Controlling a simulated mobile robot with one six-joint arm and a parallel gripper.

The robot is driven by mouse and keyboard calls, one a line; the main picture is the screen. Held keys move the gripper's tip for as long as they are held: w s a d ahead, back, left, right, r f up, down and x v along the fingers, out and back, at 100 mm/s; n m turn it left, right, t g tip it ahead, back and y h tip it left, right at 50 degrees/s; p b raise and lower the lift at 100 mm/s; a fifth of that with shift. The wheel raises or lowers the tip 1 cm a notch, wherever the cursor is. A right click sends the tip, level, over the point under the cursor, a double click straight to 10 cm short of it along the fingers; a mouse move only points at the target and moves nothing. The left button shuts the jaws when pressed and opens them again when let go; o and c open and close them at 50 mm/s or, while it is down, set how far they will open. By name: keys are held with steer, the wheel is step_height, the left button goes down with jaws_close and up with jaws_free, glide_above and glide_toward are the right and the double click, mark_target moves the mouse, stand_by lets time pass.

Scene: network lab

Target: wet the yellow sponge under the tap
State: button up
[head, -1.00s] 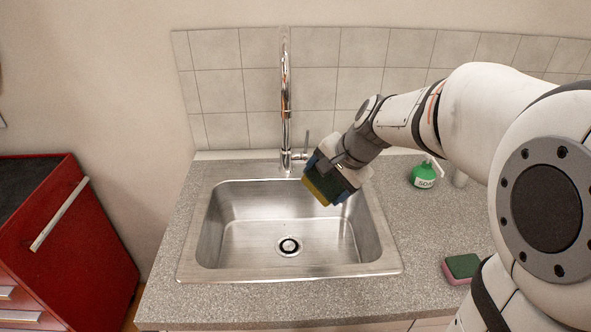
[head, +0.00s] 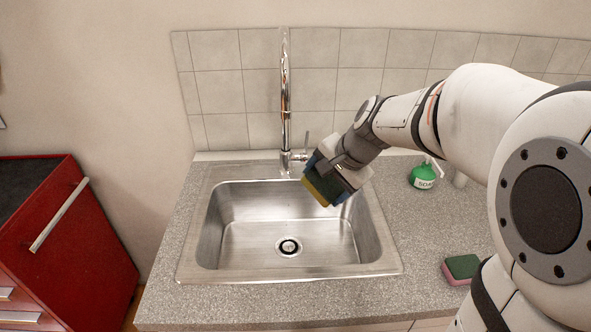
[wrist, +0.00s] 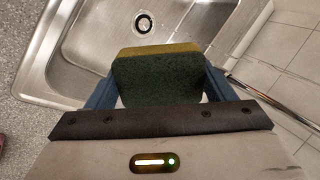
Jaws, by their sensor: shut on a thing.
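The yellow sponge (head: 315,193) has a dark green scouring side and is held in my gripper (head: 327,181), above the right back part of the sink. In the wrist view the sponge (wrist: 158,78) sits between the two blue fingers of my gripper (wrist: 158,88), its green side facing the camera and a yellow strip along its far edge. The chrome tap (head: 286,110) stands behind the sink, just left of my gripper. I cannot make out any water running from it. The steel sink (head: 225,268) is empty, with its drain (head: 289,246) clear.
A pink and green sponge (head: 462,268) lies on the counter (head: 425,240) right of the sink. A green soap bottle (head: 422,177) stands at the back right. A red cabinet (head: 85,240) is at the left. The tiled wall (head: 230,90) closes off the back.

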mark_target(334, 191)
steer(key=shift+s+d+r+p, duration=0.95)
steer(key=shift+s+d+r, duration=0.85)
steer(key=shift+r, duration=0.2)
